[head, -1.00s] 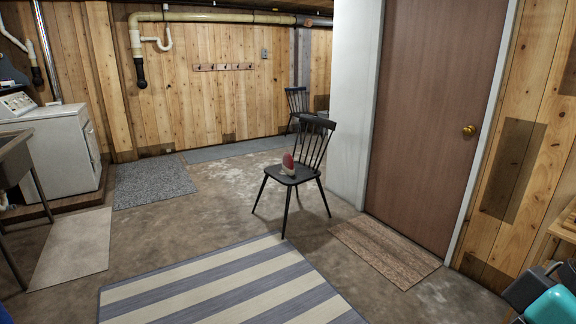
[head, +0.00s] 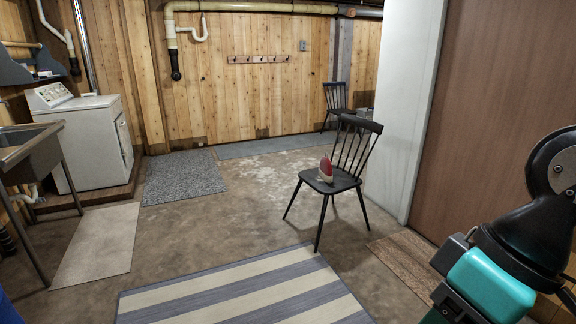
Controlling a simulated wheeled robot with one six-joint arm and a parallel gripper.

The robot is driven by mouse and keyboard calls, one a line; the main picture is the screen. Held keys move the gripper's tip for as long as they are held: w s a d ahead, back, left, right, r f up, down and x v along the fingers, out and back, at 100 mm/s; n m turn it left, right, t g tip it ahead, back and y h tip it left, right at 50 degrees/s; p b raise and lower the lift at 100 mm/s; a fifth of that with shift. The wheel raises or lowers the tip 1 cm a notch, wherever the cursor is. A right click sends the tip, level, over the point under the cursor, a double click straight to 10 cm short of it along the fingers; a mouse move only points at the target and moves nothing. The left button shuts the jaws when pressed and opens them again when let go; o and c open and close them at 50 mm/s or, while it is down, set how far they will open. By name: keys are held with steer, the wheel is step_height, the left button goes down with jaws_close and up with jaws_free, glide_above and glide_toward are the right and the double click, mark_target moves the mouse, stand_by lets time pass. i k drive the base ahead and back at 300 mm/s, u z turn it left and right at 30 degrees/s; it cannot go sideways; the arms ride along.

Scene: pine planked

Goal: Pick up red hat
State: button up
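A red and pale hat (head: 326,170) sits on the seat of a black spindle-back chair (head: 343,186) near the middle of the head view. It is small in the picture, so its exact shape is hard to make out. My arm shows at the lower right, in black and teal, well apart from the chair. My gripper's fingertips cannot be made out.
A striped rug (head: 240,290) lies on the floor in front of the chair. A brown mat (head: 408,268) lies by the closed door (head: 500,110). A second black chair (head: 337,100) stands by the back wall. A washer (head: 85,135) and a sink (head: 28,145) are at the left. Open floor surrounds the chair.

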mark_target(325, 170)
steer(key=u, duration=0.5)
steer(key=i, duration=4.15)
steer(key=z, duration=0.85)
steer(key=i, duration=0.8)
steer(key=z, duration=0.1)
